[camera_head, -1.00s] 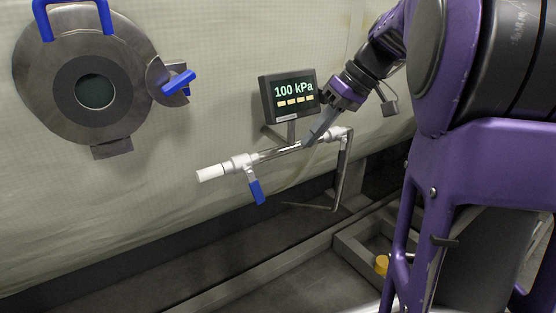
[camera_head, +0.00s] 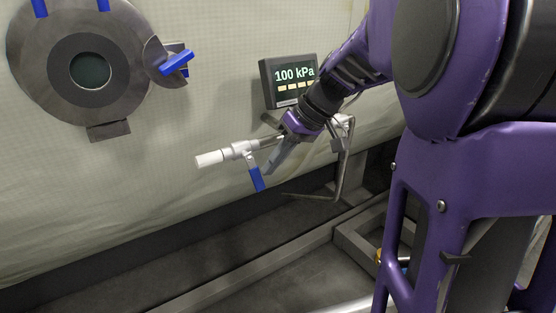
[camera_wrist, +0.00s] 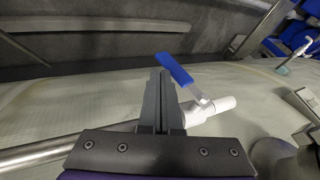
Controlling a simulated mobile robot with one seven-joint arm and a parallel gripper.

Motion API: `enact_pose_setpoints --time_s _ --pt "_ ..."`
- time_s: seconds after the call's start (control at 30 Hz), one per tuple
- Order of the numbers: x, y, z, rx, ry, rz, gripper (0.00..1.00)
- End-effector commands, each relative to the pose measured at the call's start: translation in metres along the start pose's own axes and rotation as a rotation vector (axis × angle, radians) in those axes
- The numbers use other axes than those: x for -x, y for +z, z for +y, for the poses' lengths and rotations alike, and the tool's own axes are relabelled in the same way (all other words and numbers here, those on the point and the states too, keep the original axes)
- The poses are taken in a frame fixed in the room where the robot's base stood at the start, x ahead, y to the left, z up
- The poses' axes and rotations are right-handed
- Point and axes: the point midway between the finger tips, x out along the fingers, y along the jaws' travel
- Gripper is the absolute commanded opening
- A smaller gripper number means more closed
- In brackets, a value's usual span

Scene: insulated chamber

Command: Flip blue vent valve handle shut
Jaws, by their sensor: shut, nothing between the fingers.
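The blue vent valve handle (camera_head: 256,178) hangs down from the white valve fitting (camera_head: 240,150) on the pipe in the head view, slightly tilted. It also shows in the wrist view as a blue lever (camera_wrist: 175,68) on a metal stem by the white fitting (camera_wrist: 212,110). My gripper (camera_head: 270,170) is shut and empty, its fingertips just right of the handle. In the wrist view the closed fingers (camera_wrist: 160,78) point towards the left side of the handle. I cannot tell whether they touch it.
A display (camera_head: 290,78) reading 100 kPa stands above the pipe, partly behind my arm. A round hatch (camera_head: 88,72) with blue handles is on the pale wall at left. A metal frame (camera_head: 345,165) stands right of my gripper. The floor below the valve is clear.

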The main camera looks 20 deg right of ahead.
Motion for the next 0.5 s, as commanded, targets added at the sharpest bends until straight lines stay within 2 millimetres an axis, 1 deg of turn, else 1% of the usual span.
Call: enact_pose_setpoints --time_s 0.2,0.3,0.33,0.5 --pt "-0.001 0.000 0.000 0.000 0.000 0.000 0.00" --pt "-0.008 0.003 0.001 -0.001 -0.004 0.000 0.00" --pt "-0.012 0.005 0.002 -0.011 -0.023 0.001 0.00" --pt "-0.015 0.006 0.000 -0.078 -0.191 0.026 0.00"
